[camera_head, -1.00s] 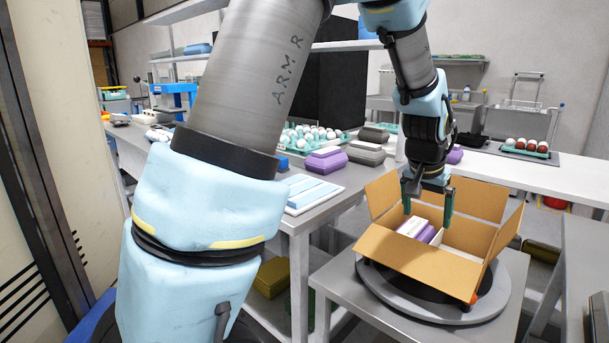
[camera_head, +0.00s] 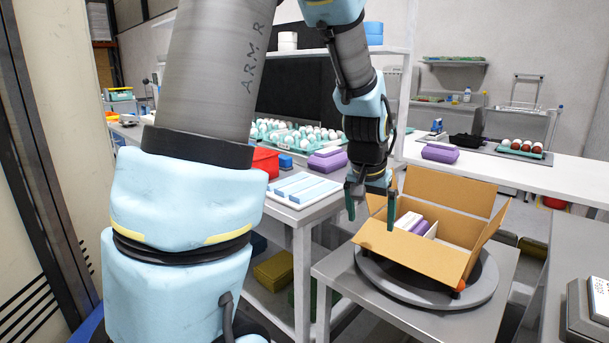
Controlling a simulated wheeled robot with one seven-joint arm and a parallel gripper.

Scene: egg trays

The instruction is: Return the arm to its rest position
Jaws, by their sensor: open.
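My gripper (camera_head: 371,213) points down with its two fingers apart and nothing between them. It is just left of the open cardboard box (camera_head: 400,254), at about the height of its upper flaps. One finger appears in front of the box's left side; I cannot tell whether it touches. My arm (camera_head: 187,200) crosses the left half of the view and hides part of the shelves and bench behind. Inside the box a white and purple egg carton (camera_head: 417,226) lies on the left side.
The box stands on a round grey turntable (camera_head: 399,290) on a small table (camera_head: 335,272). The bench at left holds a white tray with blue strips (camera_head: 303,190), a purple carton (camera_head: 328,159) and a green egg tray (camera_head: 301,141). Another purple carton (camera_head: 440,153) sits on the white counter.

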